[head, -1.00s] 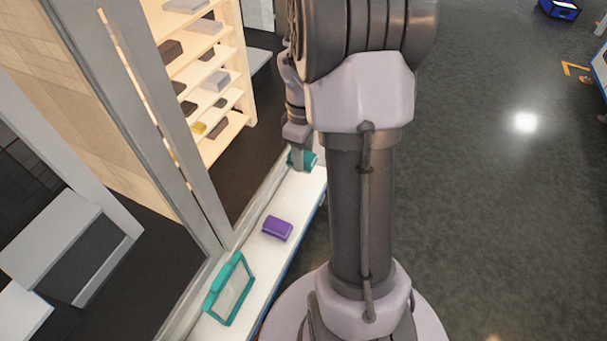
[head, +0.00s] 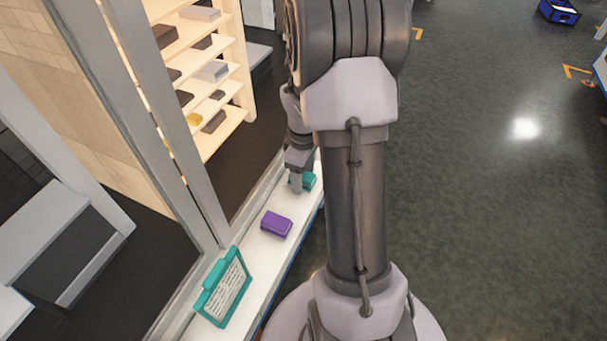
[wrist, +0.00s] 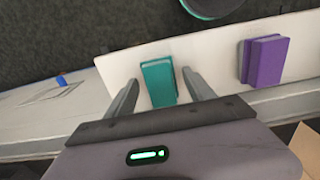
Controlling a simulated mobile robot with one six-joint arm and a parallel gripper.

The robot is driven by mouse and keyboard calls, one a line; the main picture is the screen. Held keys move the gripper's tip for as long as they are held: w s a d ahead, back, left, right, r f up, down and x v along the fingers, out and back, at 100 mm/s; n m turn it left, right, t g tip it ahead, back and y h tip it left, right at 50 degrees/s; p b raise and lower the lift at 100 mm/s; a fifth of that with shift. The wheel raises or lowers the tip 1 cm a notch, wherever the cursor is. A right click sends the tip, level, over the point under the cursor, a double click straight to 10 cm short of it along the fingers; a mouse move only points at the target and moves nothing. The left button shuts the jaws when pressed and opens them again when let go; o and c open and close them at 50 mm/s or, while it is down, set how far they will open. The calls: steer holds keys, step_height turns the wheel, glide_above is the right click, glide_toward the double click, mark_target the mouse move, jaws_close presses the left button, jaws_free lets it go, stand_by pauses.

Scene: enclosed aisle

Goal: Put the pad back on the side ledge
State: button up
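A teal pad (head: 309,181) is at the far end of the white side ledge (head: 258,252) in the head view, partly hidden by my gripper (head: 296,183). In the wrist view the teal pad (wrist: 158,84) appears to lie flat on the ledge (wrist: 215,52). My gripper (wrist: 160,78) has one finger on each side of it, with a visible gap on both sides. It is open. Whether the fingertips touch the ledge I cannot tell.
A purple block (head: 277,224) lies on the ledge next to the teal pad. A teal-framed panel (head: 224,287) with lines of writing stands at the near end. A metal post (head: 190,190) and lit shelves (head: 205,75) are behind.

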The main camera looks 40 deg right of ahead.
step_height(320, 180, up, 12)
steer(key=p, duration=0.5)
steer(key=shift+r, duration=0.2)
